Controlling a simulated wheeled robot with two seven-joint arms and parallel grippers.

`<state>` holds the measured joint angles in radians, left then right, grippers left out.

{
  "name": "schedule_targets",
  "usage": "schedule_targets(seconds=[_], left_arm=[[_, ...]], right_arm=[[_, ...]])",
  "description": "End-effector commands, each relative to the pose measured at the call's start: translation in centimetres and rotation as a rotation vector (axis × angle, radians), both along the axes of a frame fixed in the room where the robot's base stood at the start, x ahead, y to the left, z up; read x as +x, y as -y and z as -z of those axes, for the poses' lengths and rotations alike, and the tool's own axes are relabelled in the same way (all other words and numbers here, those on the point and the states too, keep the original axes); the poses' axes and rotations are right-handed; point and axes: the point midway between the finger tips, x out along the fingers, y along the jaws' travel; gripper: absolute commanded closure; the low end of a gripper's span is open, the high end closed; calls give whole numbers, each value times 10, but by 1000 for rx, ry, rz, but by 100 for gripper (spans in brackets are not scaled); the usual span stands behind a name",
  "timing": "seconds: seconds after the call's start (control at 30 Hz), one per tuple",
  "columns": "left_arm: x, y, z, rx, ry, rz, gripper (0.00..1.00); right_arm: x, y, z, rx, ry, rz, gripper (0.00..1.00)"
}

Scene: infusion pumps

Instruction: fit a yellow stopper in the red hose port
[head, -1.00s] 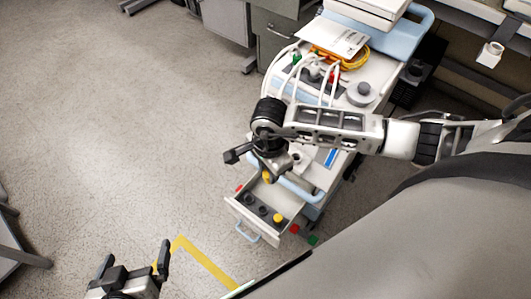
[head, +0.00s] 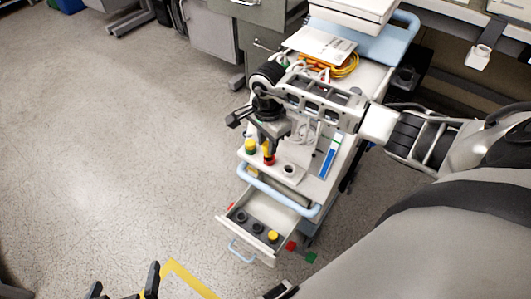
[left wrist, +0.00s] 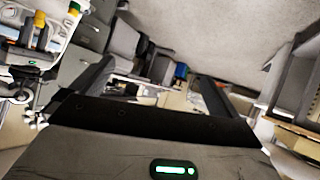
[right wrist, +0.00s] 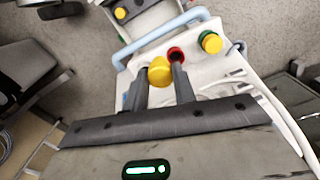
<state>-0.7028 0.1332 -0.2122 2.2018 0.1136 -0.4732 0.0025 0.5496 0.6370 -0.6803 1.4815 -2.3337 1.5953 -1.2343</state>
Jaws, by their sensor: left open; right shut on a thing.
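My right gripper (head: 268,143) is shut on a yellow stopper (right wrist: 160,70), low over the front of the trolley top. The red hose port (right wrist: 176,54) shows just beyond the stopper in the right wrist view, partly hidden by a finger. In the head view the red port (head: 269,161) is right below the gripper. I cannot tell whether stopper and port touch. A green port with a yellow stopper on it (head: 250,147) stands to the left. My left gripper (head: 125,286) is open and empty at the bottom left, away from the trolley.
An open drawer (head: 262,257) below the trolley top holds several dark round pieces and a yellow stopper (head: 272,236). A blue rail (head: 280,196) runs along the trolley's front edge. Floor to the left is clear.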

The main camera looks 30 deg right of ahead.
Motion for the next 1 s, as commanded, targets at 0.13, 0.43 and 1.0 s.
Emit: schedule_targets(seconds=[0.13,0.43,1.0], left_arm=[[1,0,8,2,10,0,0],[3,1,13,5,35,3,0],[-1,5,38,8,45,27,0]], right_arm=[[13,11,3,0,0,2,100],[31,28,2,-5,1,0,100],[29,26,51,0,-1,1,100]])
